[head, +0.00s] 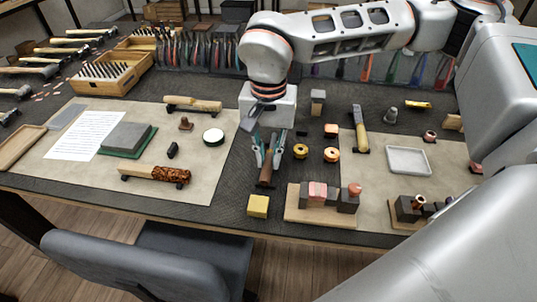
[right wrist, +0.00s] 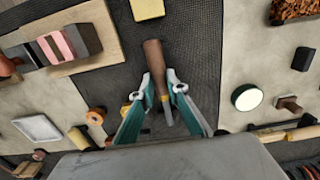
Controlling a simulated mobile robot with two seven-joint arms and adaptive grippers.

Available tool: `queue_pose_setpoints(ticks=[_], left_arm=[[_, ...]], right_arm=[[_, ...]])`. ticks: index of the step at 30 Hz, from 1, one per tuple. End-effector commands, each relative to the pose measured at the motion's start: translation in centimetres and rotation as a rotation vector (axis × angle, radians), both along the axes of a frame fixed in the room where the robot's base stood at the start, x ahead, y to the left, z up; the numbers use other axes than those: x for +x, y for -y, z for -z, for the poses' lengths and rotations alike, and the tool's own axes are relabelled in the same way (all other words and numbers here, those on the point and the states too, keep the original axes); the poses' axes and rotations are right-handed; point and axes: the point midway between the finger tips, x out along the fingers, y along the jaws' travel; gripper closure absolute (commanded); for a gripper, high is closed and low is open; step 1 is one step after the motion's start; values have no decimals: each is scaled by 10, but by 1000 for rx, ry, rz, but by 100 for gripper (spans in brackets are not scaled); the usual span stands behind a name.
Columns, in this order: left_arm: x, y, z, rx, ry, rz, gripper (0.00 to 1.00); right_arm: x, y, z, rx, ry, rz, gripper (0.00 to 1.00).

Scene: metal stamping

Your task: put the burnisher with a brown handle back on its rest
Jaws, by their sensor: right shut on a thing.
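My right gripper (head: 267,160) is shut on the burnisher with a brown handle (head: 265,176), over the dark mat at the middle of the bench. In the right wrist view the brown handle (right wrist: 153,55) sticks out beyond the fingertips (right wrist: 160,88), and a paler metal-like band shows between them. My left gripper is not in view.
A yellow block (head: 258,206) and a wooden board with grey and pink blocks (head: 292,216) are near the front edge. A burl-handled tool (head: 168,174), a round tin (head: 213,137) and a light-handled tool (head: 194,104) are left.

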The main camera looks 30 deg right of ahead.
Motion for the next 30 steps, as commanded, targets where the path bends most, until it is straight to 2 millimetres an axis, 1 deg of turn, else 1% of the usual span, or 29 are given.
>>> queue_pose_setpoints(ticks=[11,12,14,25,28,30], left_arm=[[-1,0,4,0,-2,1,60],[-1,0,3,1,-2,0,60],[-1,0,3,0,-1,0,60],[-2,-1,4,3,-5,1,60],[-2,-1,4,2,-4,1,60],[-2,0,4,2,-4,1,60]], right_arm=[[0,0,7,-1,-1,0,100],[0,0,7,0,0,0,80],[0,0,7,0,0,0,66],[0,0,5,0,0,0,66],[1,0,-3,0,3,0,66],[1,0,-13,-1,4,0,66]])
